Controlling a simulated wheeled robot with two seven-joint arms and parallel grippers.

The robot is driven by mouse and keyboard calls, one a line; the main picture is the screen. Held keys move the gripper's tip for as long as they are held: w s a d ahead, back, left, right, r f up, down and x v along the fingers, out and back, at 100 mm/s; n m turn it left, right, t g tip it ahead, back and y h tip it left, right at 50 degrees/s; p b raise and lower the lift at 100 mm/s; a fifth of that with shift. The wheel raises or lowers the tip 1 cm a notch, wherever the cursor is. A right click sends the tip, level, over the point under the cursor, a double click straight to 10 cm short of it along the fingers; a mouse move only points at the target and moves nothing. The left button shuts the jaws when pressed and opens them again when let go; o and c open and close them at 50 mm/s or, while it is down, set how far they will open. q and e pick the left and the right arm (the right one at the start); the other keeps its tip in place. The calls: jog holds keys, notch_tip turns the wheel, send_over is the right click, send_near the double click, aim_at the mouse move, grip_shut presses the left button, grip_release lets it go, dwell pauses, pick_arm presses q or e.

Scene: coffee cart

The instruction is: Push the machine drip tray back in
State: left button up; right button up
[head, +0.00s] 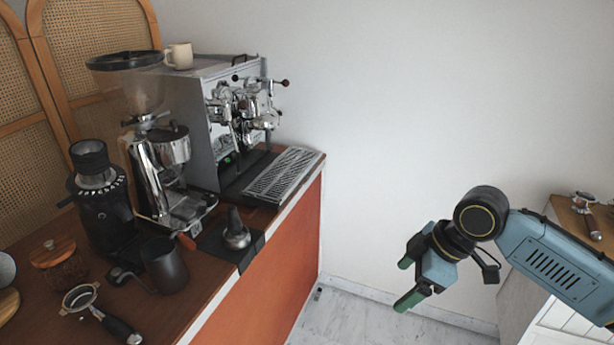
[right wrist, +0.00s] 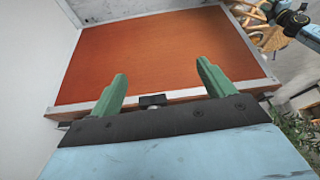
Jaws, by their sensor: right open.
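The machine drip tray (head: 284,177) is a slotted metal tray at the front of the espresso machine (head: 215,125). It sticks out from the machine toward the counter's front edge. My right gripper (head: 400,279) is open and empty, with green fingers, in the air to the right of the counter and well apart from the tray. In the right wrist view the open fingers (right wrist: 160,85) point at the orange counter front (right wrist: 165,50). My left gripper is not in view.
Two grinders (head: 165,170) (head: 98,190), a tamper (head: 236,230), a dark pitcher (head: 163,264) and a portafilter (head: 100,312) stand on the counter left of the tray. A cup (head: 179,56) sits on the machine. The floor gap (head: 370,318) between counter and right-hand cabinet is clear.

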jog(key=shift+s+r, duration=0.35)
jog(key=shift+r, duration=0.1)
